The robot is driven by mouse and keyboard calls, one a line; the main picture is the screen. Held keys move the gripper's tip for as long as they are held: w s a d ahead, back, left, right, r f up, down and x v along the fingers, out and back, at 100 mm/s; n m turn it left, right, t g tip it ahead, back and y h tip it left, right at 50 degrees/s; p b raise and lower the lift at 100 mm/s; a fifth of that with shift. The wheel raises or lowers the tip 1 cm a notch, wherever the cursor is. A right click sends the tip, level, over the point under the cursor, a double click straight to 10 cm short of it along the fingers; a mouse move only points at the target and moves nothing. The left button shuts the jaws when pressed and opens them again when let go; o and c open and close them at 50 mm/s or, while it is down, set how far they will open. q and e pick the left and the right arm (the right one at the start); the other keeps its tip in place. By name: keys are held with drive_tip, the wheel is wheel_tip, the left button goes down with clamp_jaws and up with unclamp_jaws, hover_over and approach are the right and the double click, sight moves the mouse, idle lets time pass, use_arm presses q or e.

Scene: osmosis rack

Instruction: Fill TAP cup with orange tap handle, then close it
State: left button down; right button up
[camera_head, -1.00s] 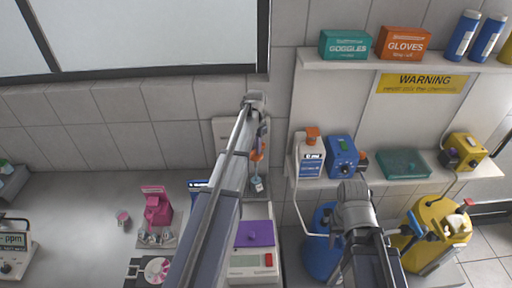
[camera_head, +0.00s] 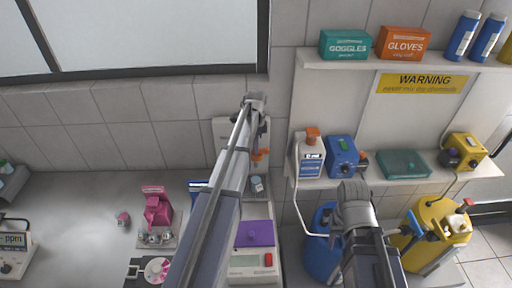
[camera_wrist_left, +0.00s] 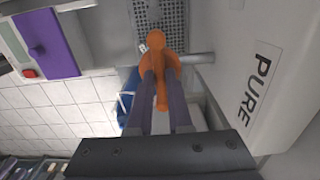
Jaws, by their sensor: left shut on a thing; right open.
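My left gripper (camera_wrist_left: 162,90) is shut on the orange tap handle (camera_wrist_left: 158,58), which sticks up between its two dark fingers. In the head view, the orange handle (camera_head: 260,154) shows just beside my left arm at the white wall unit, and the fingers are mostly hidden. A small grey-blue cup (camera_head: 257,185) stands below the handle; its label cannot be read. In the wrist view, a metal grate (camera_wrist_left: 160,12) lies beyond the handle. My right arm reaches up at the lower right, but its fingers do not show.
The unit marked PURE (camera_wrist_left: 262,80) is close on the right in the wrist view. A device with a purple panel (camera_head: 255,233) stands below the cup. Blue (camera_head: 322,258) and yellow (camera_head: 440,235) containers stand to the right.

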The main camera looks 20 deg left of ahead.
use_arm(q)
drive_tip(key=shift+m, duration=0.6)
drive_tip(key=c, duration=0.8)
unclamp_jaws()
drive_tip(key=shift+c, duration=0.2)
wheel_tip(320, 180, up, 8)
drive_tip(key=p, duration=0.8)
drive_tip(key=shift+f, duration=0.1)
